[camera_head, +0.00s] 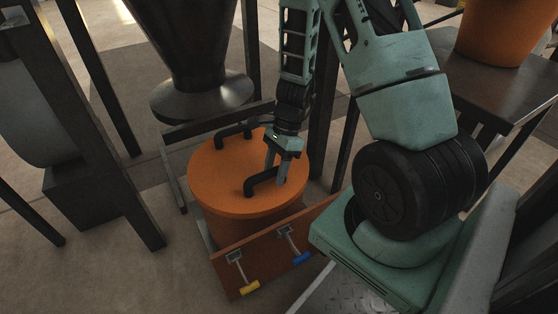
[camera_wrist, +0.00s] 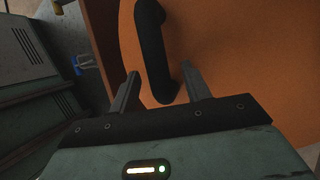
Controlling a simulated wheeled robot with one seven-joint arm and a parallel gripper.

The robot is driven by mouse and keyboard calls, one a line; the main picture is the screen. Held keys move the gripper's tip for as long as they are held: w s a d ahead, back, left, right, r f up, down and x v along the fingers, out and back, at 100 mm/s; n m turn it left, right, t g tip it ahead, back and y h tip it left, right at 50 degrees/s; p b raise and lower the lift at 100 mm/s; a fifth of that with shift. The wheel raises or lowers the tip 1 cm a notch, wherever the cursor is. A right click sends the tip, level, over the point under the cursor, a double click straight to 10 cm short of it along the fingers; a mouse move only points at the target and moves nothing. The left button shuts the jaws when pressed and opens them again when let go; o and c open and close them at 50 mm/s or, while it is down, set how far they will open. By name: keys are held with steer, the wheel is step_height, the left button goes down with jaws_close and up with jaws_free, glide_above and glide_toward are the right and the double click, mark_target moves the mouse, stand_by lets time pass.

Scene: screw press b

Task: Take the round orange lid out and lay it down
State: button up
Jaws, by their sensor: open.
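The round orange lid (camera_head: 215,182) lies on top of an orange drum (camera_head: 245,229), with two black bar handles on it. My gripper (camera_head: 277,173) is open above the lid, pointing down at the near handle (camera_head: 259,183). In the wrist view, the black handle (camera_wrist: 154,50) reaches down between the two fingers of my gripper (camera_wrist: 158,83), with the orange lid (camera_wrist: 230,50) behind it. The fingers stand apart on either side of the handle's end. I cannot tell whether either finger touches it.
An orange-brown panel (camera_head: 265,256) with a yellow-handled clamp (camera_head: 248,287) and a blue-handled clamp (camera_head: 301,257) stands in front of the drum. A dark metal funnel (camera_head: 203,95) hangs close behind the lid. Dark frame posts stand around. A table (camera_head: 490,88) with an orange container (camera_head: 497,35) is at right.

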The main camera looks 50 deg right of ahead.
steer(key=shift+a+f, duration=0.25)
steer(key=shift+f, duration=0.15)
jaws_close()
steer(key=c, duration=0.9)
jaws_free()
jaws_close()
steer(key=shift+r+p, duration=1.55)
steer(key=shift+p, duration=0.1)
steer(key=shift+r+p, duration=1.15)
